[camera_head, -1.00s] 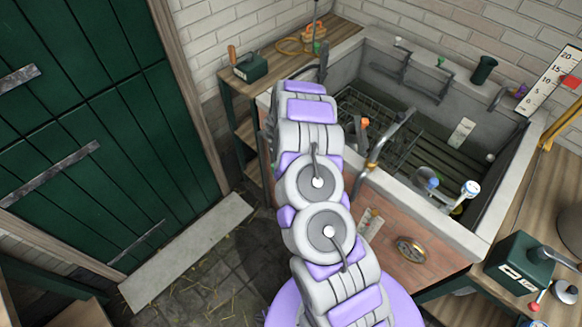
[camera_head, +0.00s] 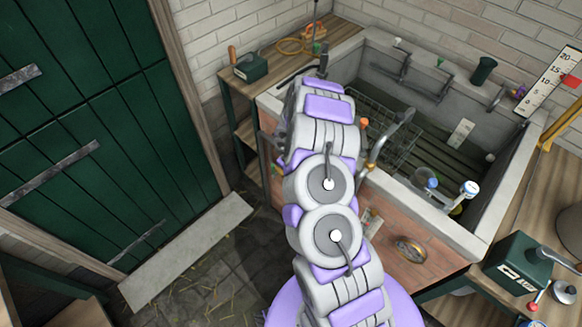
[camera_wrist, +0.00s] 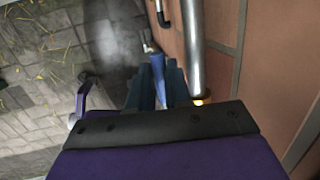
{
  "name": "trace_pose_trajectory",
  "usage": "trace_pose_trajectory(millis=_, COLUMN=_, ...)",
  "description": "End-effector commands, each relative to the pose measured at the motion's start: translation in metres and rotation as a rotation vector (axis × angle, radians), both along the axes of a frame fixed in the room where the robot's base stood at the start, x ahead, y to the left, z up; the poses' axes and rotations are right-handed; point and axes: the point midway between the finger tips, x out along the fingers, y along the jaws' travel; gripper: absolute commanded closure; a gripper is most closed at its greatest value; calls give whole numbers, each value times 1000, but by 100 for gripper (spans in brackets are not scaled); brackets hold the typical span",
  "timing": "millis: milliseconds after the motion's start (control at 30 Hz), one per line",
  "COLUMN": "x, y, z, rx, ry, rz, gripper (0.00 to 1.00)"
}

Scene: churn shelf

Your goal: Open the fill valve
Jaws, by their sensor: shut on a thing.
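In the wrist view my gripper (camera_wrist: 156,88) is shut on a blue lever (camera_wrist: 158,66), which sits between its dark fingers. A small metal fitting (camera_wrist: 148,44) shows just beyond the blue lever; I take this to be the fill valve, though its body is mostly hidden. A vertical metal pipe (camera_wrist: 193,55) runs close to the right of the fingers, along the brick-coloured wall. In the head view my arm reaches down at the left front corner of the stone trough, and it hides the gripper and the lever.
A green door (camera_head: 85,130) stands left. A round brass fitting (camera_head: 410,248) sits on the trough's front. Paved floor (camera_wrist: 45,75) lies open left of the gripper.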

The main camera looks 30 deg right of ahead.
Motion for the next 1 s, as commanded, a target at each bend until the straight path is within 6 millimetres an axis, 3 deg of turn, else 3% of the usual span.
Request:
trace_pose_trajectory(millis=267, x=4, y=-1, z=4, rx=0, ry=-11, rz=-1, gripper=100)
trace_pose_trajectory(millis=300, x=4, y=-1, z=4, rx=0, ry=-11, rz=-1, gripper=78)
trace_pose_trajectory(millis=400, x=3, y=-1, z=3, rx=0, ry=-10, rz=0, gripper=72)
trace_pose_trajectory(millis=767, x=0, y=1, z=9, rx=1, ry=-4, rz=0, gripper=72)
trace_pose_trajectory(millis=1000, x=-6, y=6, z=45, rx=3, ry=-7, rz=0, gripper=72)
